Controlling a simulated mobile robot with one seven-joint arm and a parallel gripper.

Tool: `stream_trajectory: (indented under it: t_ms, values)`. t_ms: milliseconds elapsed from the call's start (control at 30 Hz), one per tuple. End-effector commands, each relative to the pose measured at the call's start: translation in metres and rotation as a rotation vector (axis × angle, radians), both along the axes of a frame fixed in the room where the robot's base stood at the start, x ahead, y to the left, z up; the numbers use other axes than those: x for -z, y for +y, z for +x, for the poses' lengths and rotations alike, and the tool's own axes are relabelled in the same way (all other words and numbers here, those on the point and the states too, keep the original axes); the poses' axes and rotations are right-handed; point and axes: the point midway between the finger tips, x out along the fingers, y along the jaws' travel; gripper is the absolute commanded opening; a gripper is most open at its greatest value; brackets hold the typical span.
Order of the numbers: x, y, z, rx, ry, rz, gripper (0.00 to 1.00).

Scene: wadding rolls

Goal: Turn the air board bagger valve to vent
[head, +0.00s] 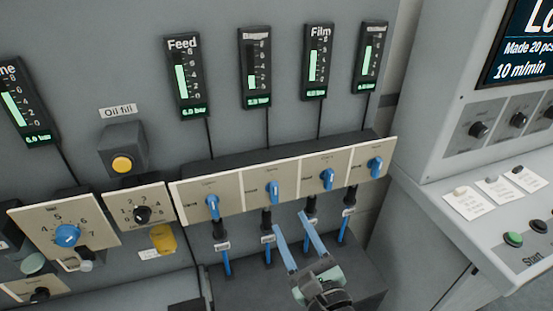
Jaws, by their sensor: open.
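The air board is a pale strip (243,200) with a row of blue valve handles under several gauges. Each handle stands roughly upright and leans slightly. The handles are under the Feed gauge (212,206), the second gauge (272,191), the Film gauge (327,178) and the rightmost gauge (375,165). The second and rightmost gauge names are too blurred to read, so I cannot tell which valve is the bagger's. My gripper (290,221) is open and empty. Its blue fingers point up, below the strip, between the second and third handles in the picture.
Black fittings with blue hoses (226,262) hang below the strip. At left are a yellow oil fill button (122,164), a panel with a blue knob (67,235) and a small black knob (142,214). A sloping control console (480,235) stands at right.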

Motion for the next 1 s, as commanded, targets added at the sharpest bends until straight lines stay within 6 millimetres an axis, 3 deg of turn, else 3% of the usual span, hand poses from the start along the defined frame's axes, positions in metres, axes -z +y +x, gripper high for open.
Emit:
stream_trajectory:
  t_ms: [133, 367, 800, 1000]
  values:
    - [0.001, -0.007, -0.012, 0.004, 0.095, 0.233, 0.53]
    - [0.008, -0.007, -0.01, 0.007, 0.131, 0.338, 0.53]
    - [0.008, 0.019, 0.07, 0.006, 0.129, 0.333, 0.53]
    - [0.009, 0.027, 0.095, 0.007, 0.129, 0.331, 0.53]
